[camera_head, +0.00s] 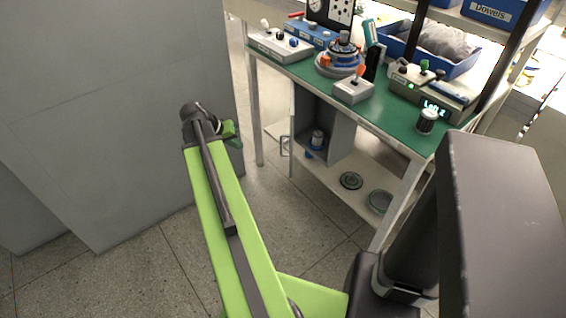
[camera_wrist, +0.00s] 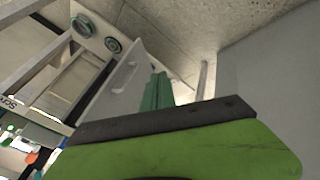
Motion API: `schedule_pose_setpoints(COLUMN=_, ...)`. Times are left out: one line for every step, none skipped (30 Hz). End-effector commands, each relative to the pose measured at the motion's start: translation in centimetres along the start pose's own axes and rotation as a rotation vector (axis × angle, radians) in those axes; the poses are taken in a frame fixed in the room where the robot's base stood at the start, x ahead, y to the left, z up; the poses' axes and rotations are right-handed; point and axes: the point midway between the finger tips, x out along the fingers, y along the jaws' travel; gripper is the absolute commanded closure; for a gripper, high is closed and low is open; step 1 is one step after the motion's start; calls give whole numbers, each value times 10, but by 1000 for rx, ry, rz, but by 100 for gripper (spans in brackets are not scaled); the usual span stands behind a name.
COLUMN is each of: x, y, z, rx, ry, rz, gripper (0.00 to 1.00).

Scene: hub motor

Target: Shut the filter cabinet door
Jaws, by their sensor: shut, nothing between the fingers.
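The filter cabinet (camera_head: 340,132) is a grey box under the green-topped workbench, open at the front. Its door (camera_head: 292,125) stands open, seen nearly edge-on at the cabinet's left side, with a small loop handle (camera_head: 285,146). My gripper (camera_head: 232,132) is left of the door in the head view, apart from the handle. Its green fingers (camera_wrist: 157,92) are shut and empty.
A large grey panel (camera_head: 110,120) stands close to my gripper on the left. The bench leg (camera_head: 255,110) is between the panel and the cabinet. Round parts (camera_head: 351,180) lie on the lower shelf (camera_head: 330,178). Floor in front is clear.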

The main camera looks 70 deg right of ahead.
Motion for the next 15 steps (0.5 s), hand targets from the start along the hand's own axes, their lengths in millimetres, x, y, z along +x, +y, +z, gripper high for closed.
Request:
schedule_pose_setpoints(x=27, y=24, z=-5, rx=55, ry=1, rz=36, gripper=100)
schedule_pose_setpoints(x=34, y=36, z=-8, rx=79, ry=3, rz=53, gripper=100)
schedule_pose_setpoints(x=42, y=50, z=-10, rx=104, ry=4, rz=72, gripper=100)
schedule_pose_setpoints(x=45, y=57, z=-12, rx=118, ry=6, rz=82, gripper=100)
schedule_pose_setpoints(x=48, y=62, z=-13, rx=127, ry=7, rz=89, gripper=100)
schedule_pose_setpoints(x=50, y=67, z=-14, rx=135, ry=7, rz=95, gripper=100)
schedule_pose_setpoints(x=50, y=69, z=-14, rx=138, ry=8, rz=98, gripper=100)
schedule_pose_setpoints(x=50, y=70, z=-15, rx=139, ry=8, rz=99, gripper=100)
schedule_pose_setpoints(x=49, y=70, z=-15, rx=139, ry=9, rz=99, gripper=100)
schedule_pose_setpoints(x=50, y=69, z=-15, rx=138, ry=9, rz=98, gripper=100)
schedule_pose_setpoints(x=52, y=69, z=-14, rx=138, ry=9, rz=98, gripper=100)
schedule_pose_setpoints(x=56, y=68, z=-14, rx=138, ry=8, rz=97, gripper=100)
schedule_pose_setpoints(x=60, y=68, z=-14, rx=138, ry=9, rz=97, gripper=100)
schedule_pose_setpoints(x=65, y=68, z=-13, rx=138, ry=9, rz=97, gripper=100)
schedule_pose_setpoints(x=73, y=68, z=-13, rx=138, ry=9, rz=97, gripper=100)
